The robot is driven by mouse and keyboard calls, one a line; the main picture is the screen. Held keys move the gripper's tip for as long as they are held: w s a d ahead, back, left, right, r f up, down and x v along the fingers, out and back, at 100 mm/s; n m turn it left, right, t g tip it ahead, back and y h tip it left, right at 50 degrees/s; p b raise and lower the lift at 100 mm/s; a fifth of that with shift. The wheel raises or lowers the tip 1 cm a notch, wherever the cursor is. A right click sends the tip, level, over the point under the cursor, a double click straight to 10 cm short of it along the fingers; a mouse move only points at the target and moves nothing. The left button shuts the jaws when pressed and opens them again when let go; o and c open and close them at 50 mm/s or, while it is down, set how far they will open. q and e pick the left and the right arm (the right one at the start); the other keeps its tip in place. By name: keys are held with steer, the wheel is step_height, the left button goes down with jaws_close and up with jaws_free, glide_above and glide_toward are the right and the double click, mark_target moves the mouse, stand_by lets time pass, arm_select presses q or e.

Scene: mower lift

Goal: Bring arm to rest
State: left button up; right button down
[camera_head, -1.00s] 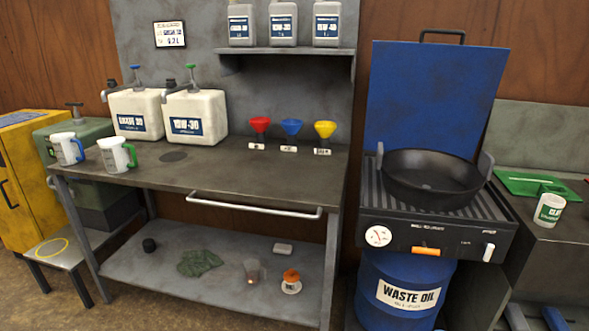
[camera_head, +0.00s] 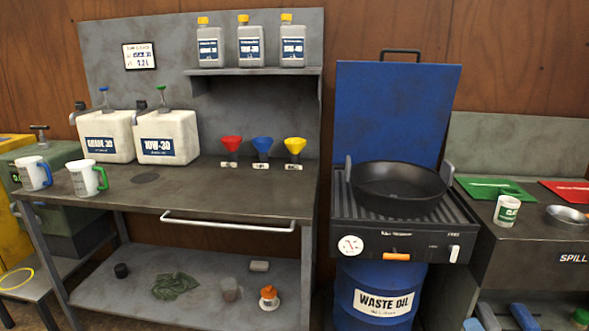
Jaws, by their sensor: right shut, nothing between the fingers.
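Neither of my grippers and no part of my arms can be made out in the head view. The grey workbench (camera_head: 230,195) stands left of centre. Two white oil jugs stand on it, one marked 10W-30 (camera_head: 168,138) and one to its left (camera_head: 107,137). A white measuring jug with a green handle (camera_head: 84,178) and one with a blue handle (camera_head: 32,174) stand at the bench's left end. Red (camera_head: 232,145), blue (camera_head: 262,146) and yellow (camera_head: 295,147) funnels stand at the back right.
A black drain pan (camera_head: 400,190) sits on a ribbed top above a blue waste oil drum (camera_head: 375,285). The right bench holds a white cup (camera_head: 507,211), a green tray (camera_head: 490,187), a red tray (camera_head: 570,192) and a metal dish (camera_head: 568,214). The workbench's middle is clear.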

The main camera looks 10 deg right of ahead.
steer(key=s+a+f+n+g+y, duration=0.2)
steer(key=s+a+f+n+g, duration=0.25)
steer(key=s+a+n, duration=0.65)
steer(key=s+a+f+n+g+y, duration=0.2)
steer(key=s+a+f+n+g, duration=0.3)
steer(key=s+a+n, duration=0.55)
steer(key=a+r+m, duration=0.3)
steer(key=a+m, duration=0.4)
steer(key=a, duration=0.1)
arm_select(q)
step_height(320, 180, up, 17)
steer(key=s+a+y+p, duration=0.1)
steer(key=a+p, duration=0.1)
steer(key=p, duration=2.4)
steer(key=shift+s+a+f+g, duration=0.15)
steer(key=shift+s+f+g, duration=0.05)
steer(key=shift+s+g, duration=0.2)
arm_select(e)
step_height(320, 180, up, 17)
steer(key=s+d, duration=0.1)
steer(key=d, duration=0.1)
steer(key=shift+r+h, duration=0.15)
steer(key=shift+h, duration=0.25)
arm_select(q)
steer(key=shift+r, duration=0.2)
arm_select(e)
steer(key=shift+s+n, duration=0.1)
steer(key=shift+n, duration=0.15)
